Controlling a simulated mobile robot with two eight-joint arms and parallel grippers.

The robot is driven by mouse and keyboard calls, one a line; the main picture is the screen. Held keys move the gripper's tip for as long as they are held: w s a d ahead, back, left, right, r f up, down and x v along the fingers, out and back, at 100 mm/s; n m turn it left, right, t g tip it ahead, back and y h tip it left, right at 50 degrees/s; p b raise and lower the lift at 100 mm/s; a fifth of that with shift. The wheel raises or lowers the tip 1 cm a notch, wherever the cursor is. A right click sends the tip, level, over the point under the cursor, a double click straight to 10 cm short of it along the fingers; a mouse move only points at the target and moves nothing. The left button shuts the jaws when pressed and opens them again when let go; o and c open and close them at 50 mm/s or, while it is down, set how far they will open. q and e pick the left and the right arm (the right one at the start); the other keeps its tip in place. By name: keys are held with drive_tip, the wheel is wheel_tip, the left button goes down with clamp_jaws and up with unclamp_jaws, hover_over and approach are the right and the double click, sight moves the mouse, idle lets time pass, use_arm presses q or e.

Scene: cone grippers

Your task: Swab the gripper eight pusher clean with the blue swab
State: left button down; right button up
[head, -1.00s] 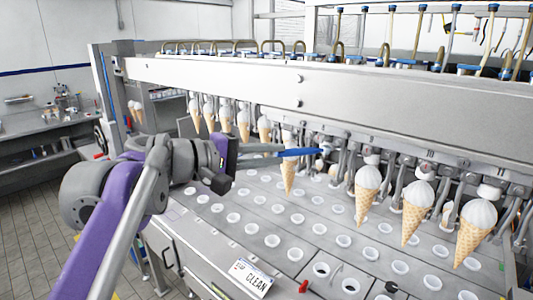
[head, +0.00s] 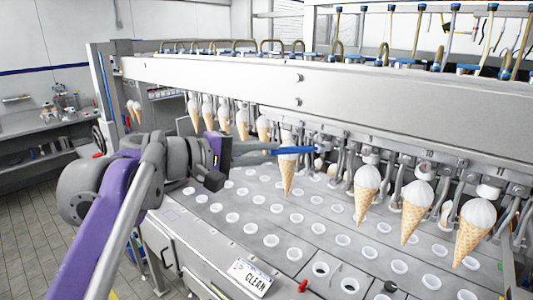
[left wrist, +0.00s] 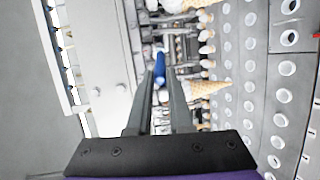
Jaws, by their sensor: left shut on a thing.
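My left gripper (head: 274,151) reaches in from the left in front of the row of cone grippers. It is shut on the blue swab (head: 297,150), which points right under the long machine beam. In the left wrist view the swab (left wrist: 160,64) shows just beyond the two fingertips (left wrist: 163,82). The swab's tip lies by the gap in the cone row, between a cone (head: 287,172) and a larger one (head: 367,191). I cannot tell whether it touches a pusher, nor which gripper is number eight. My right gripper is not in view.
Several ice cream cones hang in the row, the nearest (head: 475,234) at the right. The steel beam (head: 330,88) runs above them. Below lies a plate (head: 290,200) with rows of white-rimmed holes. A CLEAN label (head: 250,278) sits at the front edge.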

use_arm(q)
drive_tip(key=shift+s+d, duration=0.4)
drive_tip(key=shift+d, duration=0.25)
drive_tip(key=s+a, duration=0.3)
drive_tip(key=s, duration=0.1)
drive_tip(key=shift+s+a, duration=0.35)
drive_tip(key=shift+s, duration=0.05)
drive_tip(key=shift+s+a, duration=0.45)
drive_tip(key=shift+s, duration=0.15)
drive_tip(key=shift+s+a, duration=0.4)
drive_tip(key=shift+s, duration=0.2)
drive_tip(key=shift+w, duration=0.1)
